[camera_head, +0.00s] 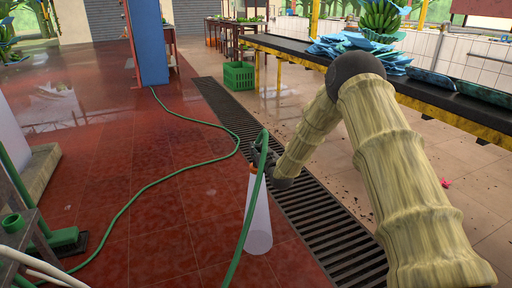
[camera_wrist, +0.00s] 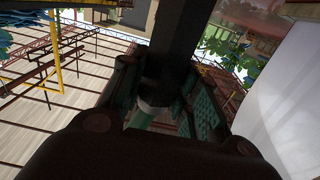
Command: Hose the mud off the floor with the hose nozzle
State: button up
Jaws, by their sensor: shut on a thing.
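My gripper (camera_head: 262,157) is shut on the hose nozzle, whose orange tip (camera_head: 252,168) points down over the red floor beside the drain. A white cone, which looks like spray, widens from the tip to the floor (camera_head: 258,222). It also shows as a pale shape at the right of the wrist view (camera_wrist: 285,90). The green hose (camera_head: 135,198) loops from the blue pillar to the nozzle and hangs down in front. In the wrist view the dark fingers (camera_wrist: 165,110) close around a green part. Dark mud specks (camera_head: 348,188) lie on the pale tiles right of the drain.
A long drain grate (camera_head: 225,108) divides the red floor from the pale tiles. A black-topped table (camera_head: 285,45) with bananas (camera_head: 380,16) stands at the right. A green crate (camera_head: 238,76) and a blue pillar (camera_head: 147,42) stand behind. A green broom (camera_head: 62,238) is at left.

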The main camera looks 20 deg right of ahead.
jog(key=shift+s+d+p, duration=0.1)
jog(key=shift+s+p, duration=0.9)
jog(key=shift+s, duration=1.75)
jog(key=shift+s, duration=0.15)
